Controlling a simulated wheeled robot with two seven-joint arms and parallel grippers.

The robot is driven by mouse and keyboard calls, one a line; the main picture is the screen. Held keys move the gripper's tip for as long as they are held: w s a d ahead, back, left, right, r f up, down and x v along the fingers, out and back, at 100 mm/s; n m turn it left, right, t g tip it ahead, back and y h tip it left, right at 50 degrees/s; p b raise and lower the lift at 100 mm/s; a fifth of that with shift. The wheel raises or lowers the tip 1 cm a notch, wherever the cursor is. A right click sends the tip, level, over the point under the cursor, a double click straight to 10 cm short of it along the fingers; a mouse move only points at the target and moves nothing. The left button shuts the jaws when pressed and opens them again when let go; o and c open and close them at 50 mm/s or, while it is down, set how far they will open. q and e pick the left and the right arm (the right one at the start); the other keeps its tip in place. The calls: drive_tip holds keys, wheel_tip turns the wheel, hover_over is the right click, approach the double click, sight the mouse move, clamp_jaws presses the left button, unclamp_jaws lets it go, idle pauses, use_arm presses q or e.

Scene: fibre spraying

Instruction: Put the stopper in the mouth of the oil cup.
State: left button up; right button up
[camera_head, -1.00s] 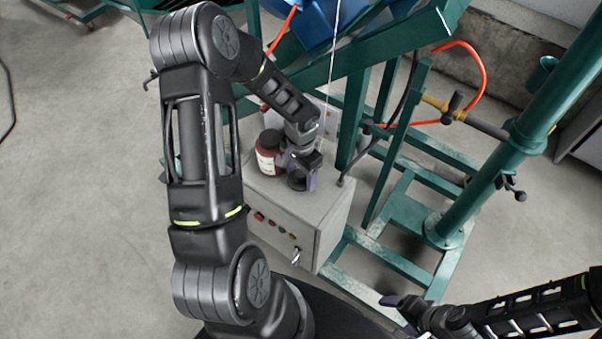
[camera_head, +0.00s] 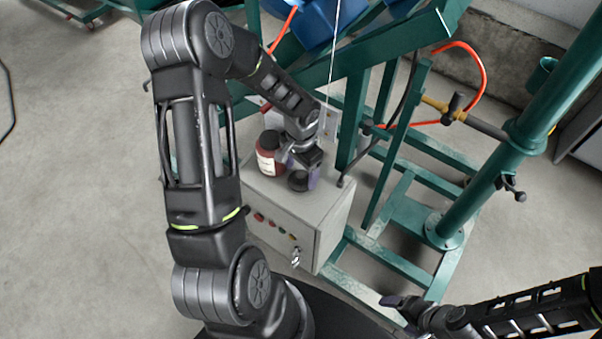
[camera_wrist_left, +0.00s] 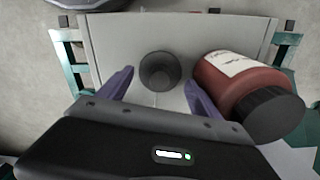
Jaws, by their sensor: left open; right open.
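A dark, round, tapered piece (camera_head: 299,181), which looks like the stopper, stands on top of the grey control cabinet. It also shows in the left wrist view (camera_wrist_left: 160,70). My left gripper (camera_head: 299,170) is open above and beside it, with its purple fingers apart. In the left wrist view the fingertips (camera_wrist_left: 160,81) lie to either side of the dark piece, and nothing is visibly clamped. A small green cup (camera_head: 543,68) on the green post at the right looks like the oil cup. My right gripper (camera_head: 408,308) is open and empty at the bottom right.
A dark red bottle (camera_head: 268,152) with a white label and black cap (camera_wrist_left: 268,115) stands on the cabinet (camera_head: 322,220), close beside my left gripper. Green frame bars and an orange hose (camera_head: 480,75) lie to the right. Bare floor is free at the left.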

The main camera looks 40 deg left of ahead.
sight(301, 174)
use_arm(q)
wheel_tip(301, 174, up, 10)
idle(0.3)
drive_tip(key=shift+c, duration=0.5)
